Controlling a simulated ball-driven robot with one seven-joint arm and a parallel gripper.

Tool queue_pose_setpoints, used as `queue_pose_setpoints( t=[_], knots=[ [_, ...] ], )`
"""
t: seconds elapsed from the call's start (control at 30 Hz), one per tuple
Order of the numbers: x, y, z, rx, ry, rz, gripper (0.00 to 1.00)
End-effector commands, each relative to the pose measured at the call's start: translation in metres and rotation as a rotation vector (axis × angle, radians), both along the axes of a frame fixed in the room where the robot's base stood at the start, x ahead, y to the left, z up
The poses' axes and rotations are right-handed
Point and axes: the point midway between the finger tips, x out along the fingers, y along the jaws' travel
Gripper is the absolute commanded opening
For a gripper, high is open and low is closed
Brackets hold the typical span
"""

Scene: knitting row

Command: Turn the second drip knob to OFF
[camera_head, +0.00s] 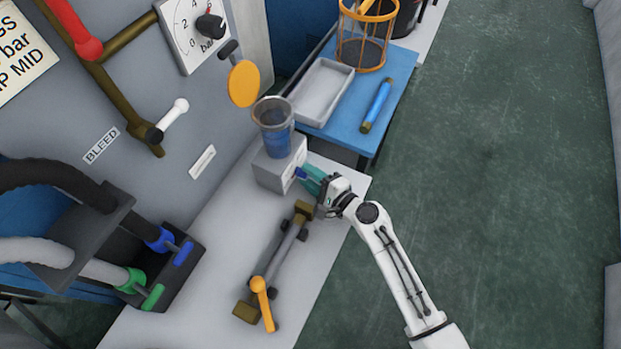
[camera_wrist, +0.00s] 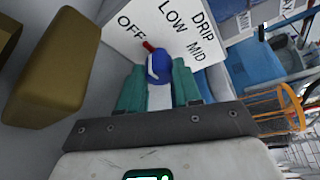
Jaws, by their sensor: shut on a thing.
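In the wrist view a blue drip knob (camera_wrist: 158,66) with a red pointer sits on a white dial plate (camera_wrist: 118,62) marked OFF, LOW, MID and DRIP. The red pointer is angled up and left, toward the OFF label. My gripper (camera_wrist: 160,88) has its teal fingers on both sides of the knob, shut on it. In the head view my gripper (camera_head: 313,180) meets the blue knob (camera_head: 300,173) on the right face of a grey box (camera_head: 272,171). A blue-filled cup (camera_head: 276,138) stands on this box. The fingers partly hide the knob.
A brass-and-grey fitting with an orange lever (camera_head: 260,287) lies on the white bench near my arm. A blue table (camera_head: 388,87) holds a white tray (camera_head: 320,92), an orange-wire basket (camera_head: 366,42) and a blue cylinder (camera_head: 377,104). Green floor at right is clear.

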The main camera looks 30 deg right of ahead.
Motion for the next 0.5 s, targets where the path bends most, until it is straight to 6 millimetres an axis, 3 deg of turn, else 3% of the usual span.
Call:
queue_pose_setpoints(
  t=[0.37, 0.4, 0.5],
  knots=[
    [-0.0015, 0.0008, -0.0019, -0.007, 0.001, 0.003, 0.03],
    [-0.0014, 0.0008, -0.0019, -0.007, 0.001, 0.003, 0.34],
    [-0.0014, 0.0008, -0.0018, -0.007, 0.001, 0.003, 0.44]
  ],
)
